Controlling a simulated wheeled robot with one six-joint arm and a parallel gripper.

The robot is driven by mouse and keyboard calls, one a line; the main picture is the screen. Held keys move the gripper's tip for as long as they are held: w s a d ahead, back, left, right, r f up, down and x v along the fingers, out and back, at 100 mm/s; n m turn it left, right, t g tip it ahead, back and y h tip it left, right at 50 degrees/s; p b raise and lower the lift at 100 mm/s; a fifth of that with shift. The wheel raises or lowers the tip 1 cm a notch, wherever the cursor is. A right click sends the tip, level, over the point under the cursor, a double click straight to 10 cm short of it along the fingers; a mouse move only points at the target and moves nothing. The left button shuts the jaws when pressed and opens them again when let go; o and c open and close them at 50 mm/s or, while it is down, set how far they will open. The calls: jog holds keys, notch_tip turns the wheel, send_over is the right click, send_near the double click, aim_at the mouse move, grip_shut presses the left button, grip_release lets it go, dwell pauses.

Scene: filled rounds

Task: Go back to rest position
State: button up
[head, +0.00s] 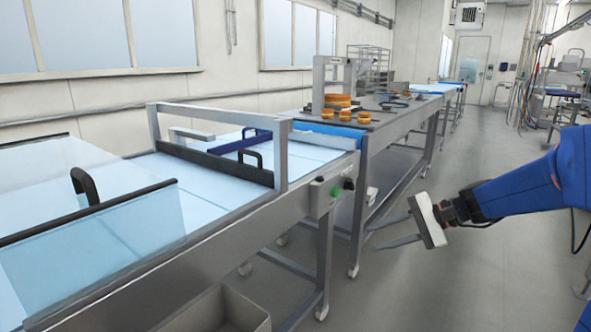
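My gripper (393,232) is at the right of the head view, at the end of my blue arm (535,188). Its two long thin grey fingers point left and are spread apart. Nothing is between them. The shoulder end of my arm runs out of view at the right edge.
A conveyor (237,200) with clear guards runs along the left. Beyond it, a metal table (390,127) bears several orange-brown rounds (338,101). A grey bin (222,312) stands at the bottom. The aisle floor (455,270) is clear.

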jog(key=s+f+n+g+h, duration=0.1)
jog(key=s+f+n+h, duration=0.15)
jog(key=s, duration=0.55)
jog(key=s+f+n+h, duration=0.1)
jog(key=s+n+h, duration=0.2)
jog(key=s, duration=0.5)
jog(key=s+d+f+n+t+h, duration=0.2)
jog(key=s+d+n+h, duration=0.3)
jog(key=s, duration=0.5)
jog(key=shift+s+d+n+h, duration=0.3)
jog(key=shift+d+n+h, duration=0.05)
jog(key=shift+d, duration=0.5)
